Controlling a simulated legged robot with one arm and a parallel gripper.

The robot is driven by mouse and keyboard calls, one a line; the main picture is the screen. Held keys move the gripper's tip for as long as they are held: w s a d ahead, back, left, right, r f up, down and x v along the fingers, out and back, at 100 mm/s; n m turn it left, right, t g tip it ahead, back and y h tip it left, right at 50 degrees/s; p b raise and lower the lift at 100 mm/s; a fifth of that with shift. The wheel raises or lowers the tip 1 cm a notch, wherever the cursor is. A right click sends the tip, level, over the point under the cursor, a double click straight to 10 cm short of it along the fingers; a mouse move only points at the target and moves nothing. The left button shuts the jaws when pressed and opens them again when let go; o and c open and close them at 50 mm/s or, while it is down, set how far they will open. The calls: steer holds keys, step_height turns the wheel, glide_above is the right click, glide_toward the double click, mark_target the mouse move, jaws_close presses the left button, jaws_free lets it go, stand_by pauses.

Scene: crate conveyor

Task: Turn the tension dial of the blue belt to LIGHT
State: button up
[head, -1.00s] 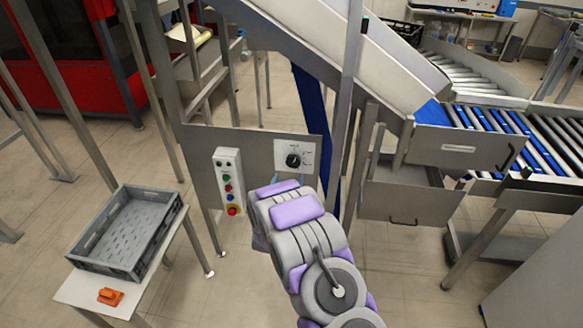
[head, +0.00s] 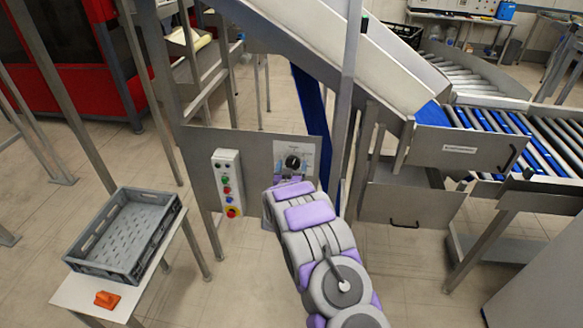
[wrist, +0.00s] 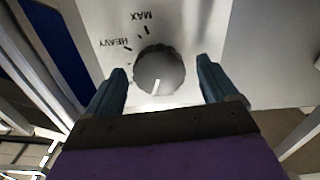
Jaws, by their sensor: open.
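The tension dial (head: 293,162) is a round black knob on a pale plate on the grey metal panel (head: 265,150). In the wrist view the dial (wrist: 160,70) has a white pointer line near its lower rim. The plate shows upside-down words MAX and HEAVY at upper left of the dial; no LIGHT label is readable. My gripper (head: 291,175) is in front of the plate. It is open, with one blue-grey finger on each side of the dial in the wrist view (wrist: 162,80). Visible gaps separate the fingers from the dial. The blue belt (head: 312,110) runs behind the panel.
A control box (head: 228,183) with several coloured buttons is left of the dial. A grey crate (head: 125,262) and an orange object (head: 107,299) sit on a table at lower left. A roller conveyor (head: 510,140) is at right. A steel post (head: 349,110) rises right of the panel.

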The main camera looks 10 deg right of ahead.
steer(key=c, duration=1.1)
steer(key=shift+o, duration=0.2)
steer(key=shift+m, duration=0.3)
steer(key=m, duration=0.4)
steer(key=shift+m+b, duration=0.4)
steer(key=shift+m, duration=1)
steer(key=o, duration=1.1)
steer(key=shift+c, duration=0.2)
